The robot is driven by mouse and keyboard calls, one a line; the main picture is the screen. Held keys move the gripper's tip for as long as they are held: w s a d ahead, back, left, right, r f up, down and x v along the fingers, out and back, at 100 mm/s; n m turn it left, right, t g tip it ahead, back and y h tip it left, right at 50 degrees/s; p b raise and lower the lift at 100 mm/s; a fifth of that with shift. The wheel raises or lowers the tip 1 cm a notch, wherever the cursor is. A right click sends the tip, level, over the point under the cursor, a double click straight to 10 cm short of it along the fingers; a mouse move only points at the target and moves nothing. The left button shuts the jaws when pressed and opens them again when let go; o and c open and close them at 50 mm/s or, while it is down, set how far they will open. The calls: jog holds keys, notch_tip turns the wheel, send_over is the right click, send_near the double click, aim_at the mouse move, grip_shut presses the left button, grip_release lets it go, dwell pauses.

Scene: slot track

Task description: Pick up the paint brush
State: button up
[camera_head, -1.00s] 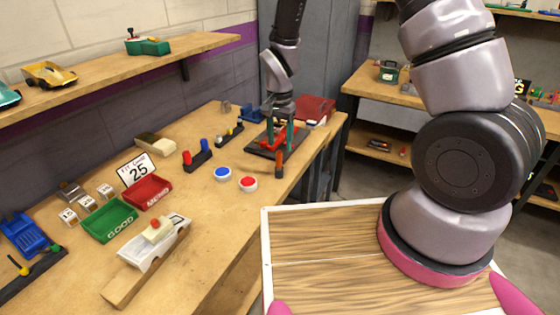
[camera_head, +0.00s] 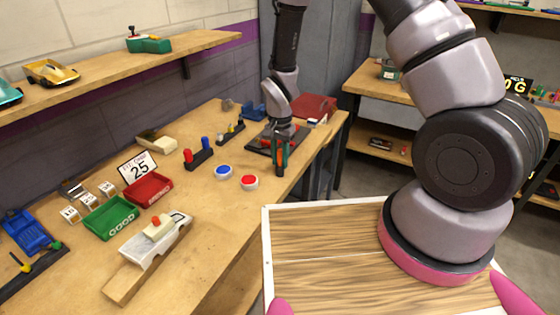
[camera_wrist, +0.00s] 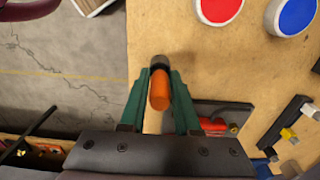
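The paint brush (camera_wrist: 160,90) appears as an upright orange handle with a dark end in the wrist view. It stands near the bench's edge. In the head view, my gripper (camera_head: 282,160) is lowered over it and mostly hides it. The green fingers of my gripper (camera_wrist: 161,82) are on either side of the handle in the wrist view. They look open, with a narrow gap at the handle; contact is not clear.
A red button (camera_head: 249,182) and a blue button (camera_head: 223,171) lie left of the gripper. A dark plate with a red tool (camera_wrist: 218,124) is close beside the fingers. The wooden bench (camera_head: 215,215) drops off on the right.

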grip_shut()
notch_tip(320, 180, up, 10)
dwell(0.4)
dwell(0.3)
